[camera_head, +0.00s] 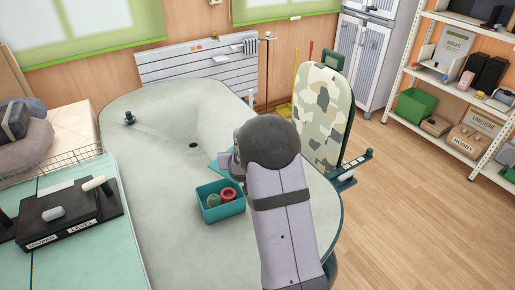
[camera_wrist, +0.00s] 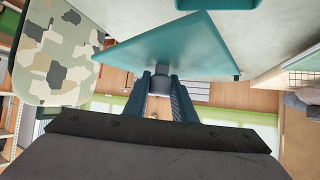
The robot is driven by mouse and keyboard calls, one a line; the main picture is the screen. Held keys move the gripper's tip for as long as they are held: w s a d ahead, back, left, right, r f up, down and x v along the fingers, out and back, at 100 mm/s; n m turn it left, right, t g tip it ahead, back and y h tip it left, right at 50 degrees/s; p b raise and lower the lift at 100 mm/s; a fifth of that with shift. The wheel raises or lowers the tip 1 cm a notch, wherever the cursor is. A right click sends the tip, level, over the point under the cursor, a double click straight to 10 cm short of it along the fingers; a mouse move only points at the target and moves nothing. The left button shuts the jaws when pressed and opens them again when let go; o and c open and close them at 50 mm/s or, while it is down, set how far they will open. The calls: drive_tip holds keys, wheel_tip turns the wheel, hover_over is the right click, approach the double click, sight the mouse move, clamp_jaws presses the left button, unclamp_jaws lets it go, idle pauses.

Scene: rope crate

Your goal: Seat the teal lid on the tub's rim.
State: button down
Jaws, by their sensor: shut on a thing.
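The teal tub (camera_head: 208,214) is open on the grey-white tabletop, with a red ring-shaped thing and a green round thing inside. A strip of it also shows at the top edge of the wrist view (camera_wrist: 220,4). The teal lid (camera_wrist: 165,48) is a flat plate in front of my gripper (camera_wrist: 161,80), which is shut on the lid's grey middle part. In the head view a corner of the lid (camera_head: 221,160) shows just beyond the tub, apart from it; my arm hides the rest of the lid and the fingertips.
The grey-white table (camera_head: 165,160) is mostly bare, with a small dark green thing (camera_head: 129,118) at the far left. A camouflage-patterned board (camera_head: 322,115) stands by its right edge. A black block tray (camera_head: 68,215) sits on the teal surface at left.

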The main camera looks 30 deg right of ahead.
drive_tip(key=s+a+r+n+t+y+p, duration=0.1)
drive_tip(key=s+a+r+n+y+p, duration=0.1)
drive_tip(key=s+a+r+p, duration=0.45)
drive_tip(key=s+a+r+n+y+p, duration=0.1)
drive_tip(key=s+a+r, duration=0.15)
drive_tip(key=a, duration=0.65)
drive_tip(key=m+g+h, duration=0.1)
drive_tip(key=m+h, duration=0.3)
approach(216, 167)
drive_tip(key=w+f, duration=0.6)
drive_tip(key=f, duration=0.1)
drive_tip(key=shift+w+d+f+m+g+h, duration=0.2)
drive_tip(key=shift+w+d+m+g+h, duration=0.75)
drive_tip(key=shift+d+m, duration=0.25)
drive_tip(key=shift+w+d+f+m+g+h, duration=0.15)
drive_tip(key=shift+w+d+m+g+h, duration=0.55)
drive_tip(key=shift+w+d+m, duration=0.45)
drive_tip(key=shift+s, duration=0.15)
drive_tip(key=shift+f+b, duration=1.9)
drive_tip(key=shift+f, duration=0.65)
